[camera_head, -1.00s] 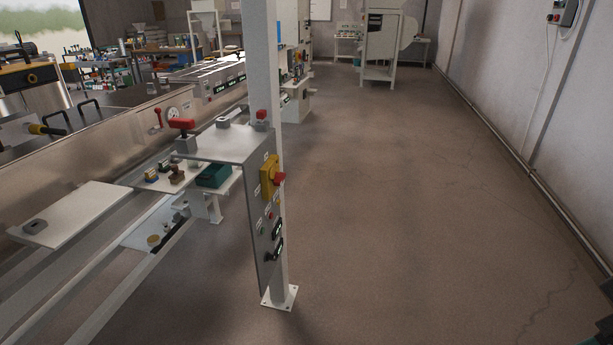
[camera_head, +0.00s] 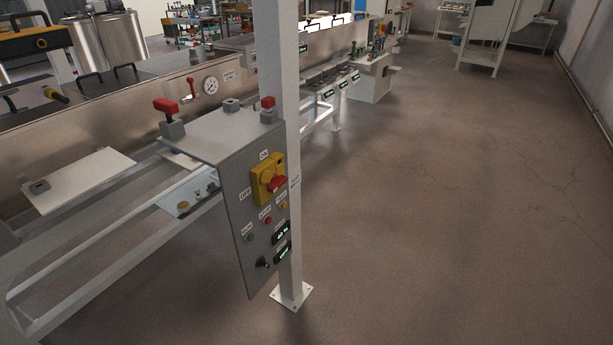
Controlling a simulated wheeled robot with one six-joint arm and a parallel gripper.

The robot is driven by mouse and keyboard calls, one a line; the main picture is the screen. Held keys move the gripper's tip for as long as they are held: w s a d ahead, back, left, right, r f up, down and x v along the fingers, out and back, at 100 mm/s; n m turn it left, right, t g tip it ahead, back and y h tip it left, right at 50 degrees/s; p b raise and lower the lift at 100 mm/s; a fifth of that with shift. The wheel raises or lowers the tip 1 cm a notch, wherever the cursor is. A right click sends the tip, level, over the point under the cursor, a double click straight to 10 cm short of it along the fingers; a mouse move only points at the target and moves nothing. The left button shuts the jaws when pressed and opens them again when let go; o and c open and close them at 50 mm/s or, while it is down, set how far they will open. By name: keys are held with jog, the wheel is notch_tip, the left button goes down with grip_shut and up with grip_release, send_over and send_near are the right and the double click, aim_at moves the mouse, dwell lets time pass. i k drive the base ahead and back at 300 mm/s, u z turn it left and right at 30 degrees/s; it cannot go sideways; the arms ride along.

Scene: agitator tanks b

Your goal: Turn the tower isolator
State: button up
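The tower isolator (camera_head: 264,175) is a yellow plate with a red rotary handle (camera_head: 276,184). It sits near the top of a grey control panel (camera_head: 250,215) fixed beside a white post. Labels stand around it; the upper one appears to read ON and the left one OFF. The red handle sits at a slant, toward the lower right of the yellow plate. I cannot tell its exact setting. My gripper is not in this view.
The white post (camera_head: 289,120) stands on a floor plate (camera_head: 291,296). Small buttons, displays and a black knob (camera_head: 262,263) lie below the isolator. A red-handled lever (camera_head: 168,110) stands on the bench left of the panel. Open floor (camera_head: 430,220) lies to the right.

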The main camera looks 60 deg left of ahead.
aim_at(275, 181)
jog(key=u, duration=0.2)
jog(key=i, duration=0.65)
jog(key=u, duration=1.15)
jog(key=i, duration=0.65)
jog(key=u, duration=0.7)
